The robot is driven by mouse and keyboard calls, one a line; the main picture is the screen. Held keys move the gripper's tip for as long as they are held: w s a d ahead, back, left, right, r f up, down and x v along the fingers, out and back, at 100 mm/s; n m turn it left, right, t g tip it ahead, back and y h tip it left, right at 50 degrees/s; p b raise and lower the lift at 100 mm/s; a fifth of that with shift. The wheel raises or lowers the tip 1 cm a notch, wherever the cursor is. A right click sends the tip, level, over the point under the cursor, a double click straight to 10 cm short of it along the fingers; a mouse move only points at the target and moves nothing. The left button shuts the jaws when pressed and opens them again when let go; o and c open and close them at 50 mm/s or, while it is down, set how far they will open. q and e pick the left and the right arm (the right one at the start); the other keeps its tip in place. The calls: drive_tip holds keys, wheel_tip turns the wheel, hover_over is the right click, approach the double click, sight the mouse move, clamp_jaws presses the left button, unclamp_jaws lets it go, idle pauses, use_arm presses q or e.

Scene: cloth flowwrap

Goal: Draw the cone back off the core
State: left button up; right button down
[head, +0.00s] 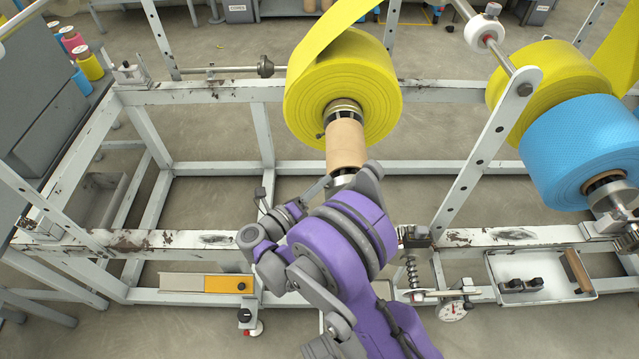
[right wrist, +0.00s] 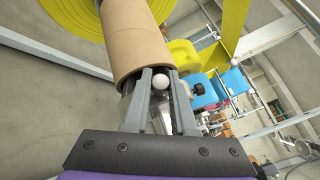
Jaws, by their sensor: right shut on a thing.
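The yellow film roll (head: 372,92) hangs in the middle of the head view. The brown cardboard core (head: 346,145) stands in front of its centre; it also shows in the right wrist view (right wrist: 138,45). A grey metal cone (head: 342,178) sits at the core's near end, mostly hidden by my right gripper (head: 342,186). My left gripper is out of view.
A white upright bar (head: 480,165) stands right of my right arm. Beyond it are a blue roll (head: 575,150) and another yellow roll (head: 545,78). White frame rails (head: 200,239) run across. The space left of the core is open.

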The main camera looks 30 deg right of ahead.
drive_tip(key=s+a, duration=0.1)
drive_tip(key=s, duration=0.1)
drive_tip(key=s+a, duration=0.1)
drive_tip(key=shift+s+a, duration=0.15)
drive_tip(key=shift+s, duration=0.2)
drive_tip(key=c, duration=0.7)
unclamp_jaws()
drive_tip(key=shift+c, duration=0.2)
drive_tip(key=v, duration=1)
drive_tip(key=shift+a+p, duration=0.3)
drive_tip(key=shift+p, duration=0.05)
drive_tip(key=shift+s, duration=0.1)
